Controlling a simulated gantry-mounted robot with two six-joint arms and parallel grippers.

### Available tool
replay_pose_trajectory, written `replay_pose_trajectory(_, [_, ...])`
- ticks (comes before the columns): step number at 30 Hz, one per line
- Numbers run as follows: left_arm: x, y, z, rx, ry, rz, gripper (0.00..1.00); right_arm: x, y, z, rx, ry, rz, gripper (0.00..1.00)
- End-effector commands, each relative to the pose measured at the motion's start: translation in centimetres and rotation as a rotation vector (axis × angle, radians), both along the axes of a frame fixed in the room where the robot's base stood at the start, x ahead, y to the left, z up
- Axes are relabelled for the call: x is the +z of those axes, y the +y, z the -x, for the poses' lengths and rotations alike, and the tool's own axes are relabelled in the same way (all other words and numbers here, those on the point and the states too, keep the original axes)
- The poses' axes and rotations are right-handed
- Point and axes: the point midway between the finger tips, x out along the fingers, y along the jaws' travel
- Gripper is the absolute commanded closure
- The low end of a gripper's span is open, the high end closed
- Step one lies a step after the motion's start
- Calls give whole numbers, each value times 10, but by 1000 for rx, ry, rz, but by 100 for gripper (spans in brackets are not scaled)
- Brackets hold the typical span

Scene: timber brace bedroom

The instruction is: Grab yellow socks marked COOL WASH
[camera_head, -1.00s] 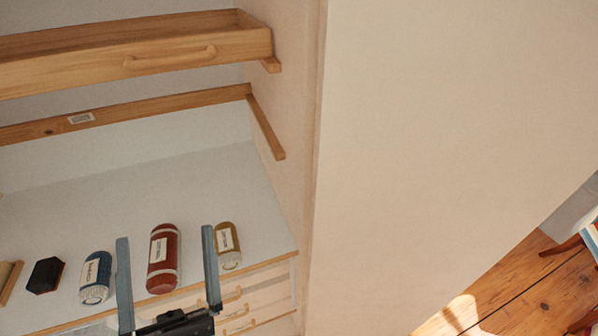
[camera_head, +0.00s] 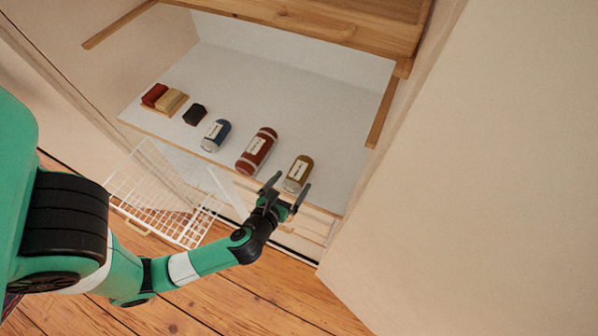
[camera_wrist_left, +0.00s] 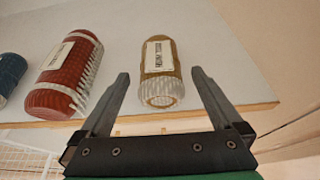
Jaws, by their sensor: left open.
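A mustard-yellow sock roll (camera_head: 299,173) with a white label and a pale ribbed end lies on the white shelf, near its front edge, at the right of the row. It also shows in the left wrist view (camera_wrist_left: 158,84), between the finger lines; the label's print is too blurred to read surely. My left gripper (camera_head: 292,181) is open and empty at the shelf's front edge, just short of the yellow roll. In the left wrist view its fingers (camera_wrist_left: 160,73) point to either side of the roll. My right gripper is not in view.
A red roll (camera_head: 257,150) lies just left of the yellow one, then a blue roll (camera_head: 215,135), a black item (camera_head: 195,114) and red and tan folded items (camera_head: 172,99). A wooden drawer (camera_head: 340,25) hangs above. A white wire basket (camera_head: 165,195) juts out below.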

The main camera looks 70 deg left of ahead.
Motion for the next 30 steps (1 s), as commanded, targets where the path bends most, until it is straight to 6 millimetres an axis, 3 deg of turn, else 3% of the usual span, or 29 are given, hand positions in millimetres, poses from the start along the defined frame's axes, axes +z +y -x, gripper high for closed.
replay_pose_trajectory(6, [-3, 6, -5, 1, 1, -1, 0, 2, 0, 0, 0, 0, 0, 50])
replay_pose_trajectory(15, [-20, 35, -34, 0, -1, -1, 0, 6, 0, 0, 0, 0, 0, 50])
replay_pose_trajectory(22, [-22, 36, -35, -2, 0, 0, 0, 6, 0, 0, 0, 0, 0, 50])
replay_pose_trajectory(30, [-21, 36, -35, -3, 1, -1, 47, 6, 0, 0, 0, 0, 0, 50])
